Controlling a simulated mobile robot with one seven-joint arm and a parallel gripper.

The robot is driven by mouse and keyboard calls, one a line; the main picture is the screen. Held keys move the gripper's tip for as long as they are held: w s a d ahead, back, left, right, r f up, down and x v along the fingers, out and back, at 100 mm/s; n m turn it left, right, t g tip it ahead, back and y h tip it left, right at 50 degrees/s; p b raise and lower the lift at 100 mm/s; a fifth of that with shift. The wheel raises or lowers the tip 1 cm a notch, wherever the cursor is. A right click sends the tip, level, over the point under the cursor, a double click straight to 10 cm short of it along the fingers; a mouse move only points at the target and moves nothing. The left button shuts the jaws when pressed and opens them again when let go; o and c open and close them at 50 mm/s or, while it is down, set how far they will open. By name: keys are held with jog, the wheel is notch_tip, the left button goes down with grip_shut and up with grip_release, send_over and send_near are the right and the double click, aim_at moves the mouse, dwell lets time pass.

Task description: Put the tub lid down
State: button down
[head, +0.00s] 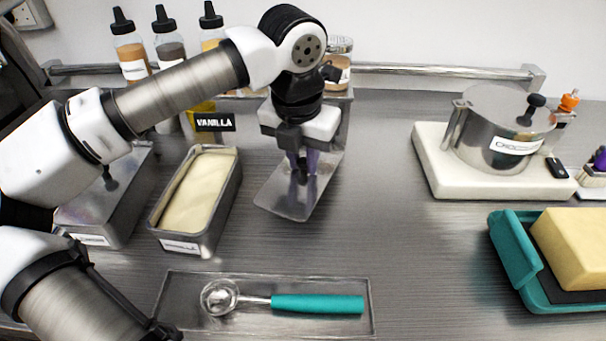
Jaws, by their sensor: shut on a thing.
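The tub lid (276,202) is a flat, shiny metal rectangle to the right of the open vanilla tub. My gripper (301,174) points down over it and is shut on it near its middle, hiding the grip point itself. The lid looks level and at or just above the counter; I cannot tell if it touches. The vanilla tub (233,195) is a long metal pan filled with cream-coloured ice cream, with a white label on its front.
A lidded metal tub (80,205) stands at the left. A tray (260,331) with a teal-handled scoop (317,304) lies in front. A metal pot (488,125) on a white base and a teal box (514,250) stand at the right. The counter right of the lid is clear.

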aim_at(302, 168)
jog(key=shift+f, duration=2.2)
jog(key=shift+f, duration=0.2)
jog(key=c, duration=1.3)
grip_release()
jog(key=shift+r, duration=0.1)
jog(key=shift+r, duration=0.2)
jog(key=r, duration=0.4)
jog(key=s+r, duration=0.1)
jog(key=r, duration=0.6)
jog(key=shift+s+a+r, duration=0.3)
jog(key=shift+a+r, duration=0.05)
jog(key=shift+a, duration=0.05)
